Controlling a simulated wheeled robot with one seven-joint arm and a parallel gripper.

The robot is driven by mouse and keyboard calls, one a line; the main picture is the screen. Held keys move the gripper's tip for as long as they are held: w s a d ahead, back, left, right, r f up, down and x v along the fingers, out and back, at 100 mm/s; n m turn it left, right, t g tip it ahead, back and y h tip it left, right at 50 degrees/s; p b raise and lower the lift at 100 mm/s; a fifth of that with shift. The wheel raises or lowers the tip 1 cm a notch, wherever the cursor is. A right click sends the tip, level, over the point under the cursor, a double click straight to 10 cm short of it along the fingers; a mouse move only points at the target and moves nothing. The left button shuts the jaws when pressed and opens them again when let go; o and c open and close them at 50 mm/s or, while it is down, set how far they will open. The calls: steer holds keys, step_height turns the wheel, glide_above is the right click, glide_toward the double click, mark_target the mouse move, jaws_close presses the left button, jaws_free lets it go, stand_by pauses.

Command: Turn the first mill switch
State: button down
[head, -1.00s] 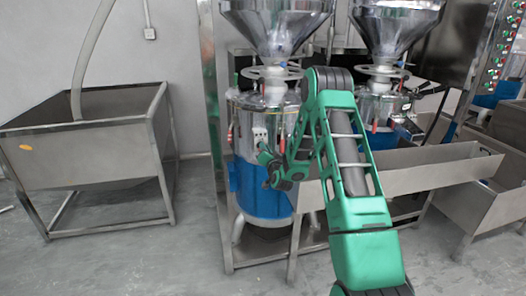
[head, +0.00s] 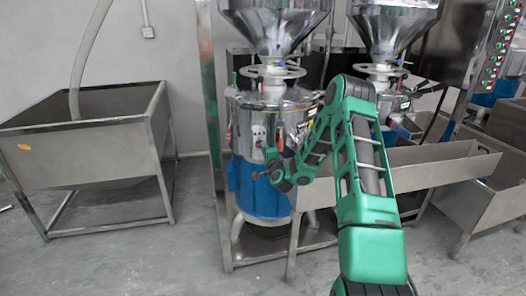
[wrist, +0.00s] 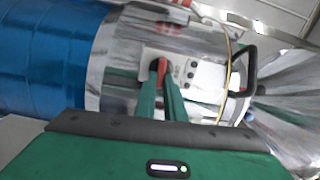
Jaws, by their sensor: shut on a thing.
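The first mill (head: 262,190) is the nearer left one, with a steel upper drum and a blue lower body. Its pale switch panel (head: 258,136) faces forward, and in the wrist view the panel (wrist: 205,76) shows several small dark buttons. A red switch (wrist: 161,66) with a dark part beside it sits at the panel's edge. My gripper (wrist: 161,76) has its two green fingers on either side of the switch, shut on it. In the head view my gripper (head: 269,155) is small and just below the panel. The switch's exact angle is hard to tell.
A steel trough (head: 420,172) runs right of the mill, behind my forearm. A second mill (head: 385,102) stands behind my elbow. A steel bin (head: 85,150) is at the left, with open floor between. A yellow cable (wrist: 228,75) crosses the drum beside the panel.

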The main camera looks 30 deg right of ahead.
steer(key=shift+f+m, duration=0.15)
steer(key=shift+m, duration=0.35)
steer(key=c, duration=1.8)
jaws_free()
steer(key=shift+c, duration=0.2)
